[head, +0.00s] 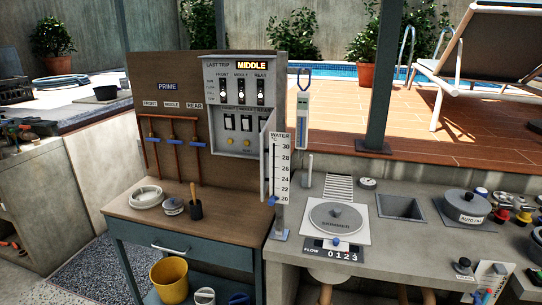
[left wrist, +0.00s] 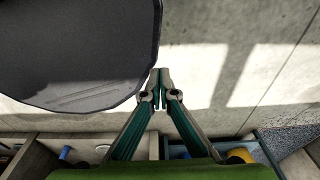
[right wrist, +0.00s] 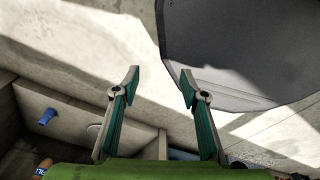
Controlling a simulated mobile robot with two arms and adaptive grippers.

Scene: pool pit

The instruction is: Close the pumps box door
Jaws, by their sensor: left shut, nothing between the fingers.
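The pumps box (head: 240,148) is a grey box on the brown board in the head view, with several switches and a lit "MIDDLE" label. Its door (head: 266,150) stands open at the box's right side. I see it nearly edge-on, partly behind the white water gauge (head: 280,165). Neither gripper shows in the head view. My left gripper (left wrist: 160,78) is shut and empty in the left wrist view. My right gripper (right wrist: 159,80) is open and empty in the right wrist view. Both are away from the box, over pale floor.
The wooden bench top (head: 225,218) below the box holds a white dish (head: 146,197), a small round tin and a dark brush-like tool. The concrete counter (head: 385,240) to the right carries the skimmer lid (head: 335,216) and a flow counter. A dark post (head: 383,80) rises behind.

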